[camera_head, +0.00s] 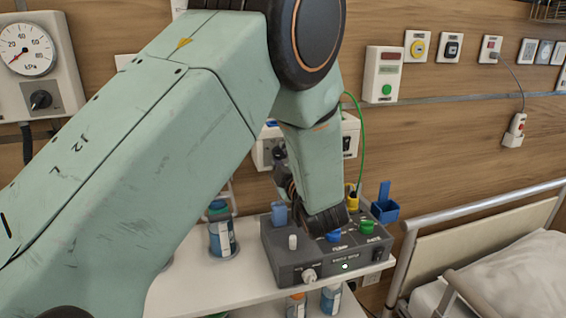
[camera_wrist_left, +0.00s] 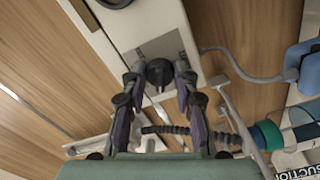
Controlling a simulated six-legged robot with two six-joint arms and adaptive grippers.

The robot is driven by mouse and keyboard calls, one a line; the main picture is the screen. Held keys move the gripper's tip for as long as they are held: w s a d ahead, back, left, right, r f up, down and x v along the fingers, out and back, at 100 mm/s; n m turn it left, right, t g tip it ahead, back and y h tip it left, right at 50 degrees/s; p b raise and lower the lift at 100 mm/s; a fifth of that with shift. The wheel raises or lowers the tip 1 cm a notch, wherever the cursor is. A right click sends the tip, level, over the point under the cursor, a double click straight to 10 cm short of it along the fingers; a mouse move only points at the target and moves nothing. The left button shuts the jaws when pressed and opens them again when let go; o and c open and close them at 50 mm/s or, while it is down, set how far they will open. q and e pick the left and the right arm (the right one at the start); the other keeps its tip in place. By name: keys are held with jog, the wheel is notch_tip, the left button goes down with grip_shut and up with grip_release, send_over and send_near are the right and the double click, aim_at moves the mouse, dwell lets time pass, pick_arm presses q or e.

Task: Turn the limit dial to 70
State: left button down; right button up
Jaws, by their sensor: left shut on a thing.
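The dial, a round black knob (camera_wrist_left: 158,71) on a grey plate of a white wall unit, is in the wrist view. My left gripper (camera_wrist_left: 159,84) has a fingertip on each side of it and is shut on it. In the head view the white unit (camera_head: 259,155) stands behind my forearm, and its dark knob (camera_head: 278,151) shows at the forearm's left edge. My left gripper (camera_head: 282,174) is mostly hidden there by my own arm. The dial's scale and setting cannot be read. My right gripper is not in view.
A grey control box (camera_head: 290,262) with coloured knobs sits on the white shelf (camera_head: 200,292) below my forearm. A bottle (camera_head: 222,232) stands left of it. A bed rail (camera_head: 480,207) is at right. A pressure gauge (camera_head: 27,49) hangs at far left.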

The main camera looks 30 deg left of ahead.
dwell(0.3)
pick_arm(q)
jog(key=shift+s, duration=0.1)
jog(key=c, duration=1.1)
grip_release()
jog(key=shift+s, duration=0.1)
jog(key=shift+o, duration=0.4)
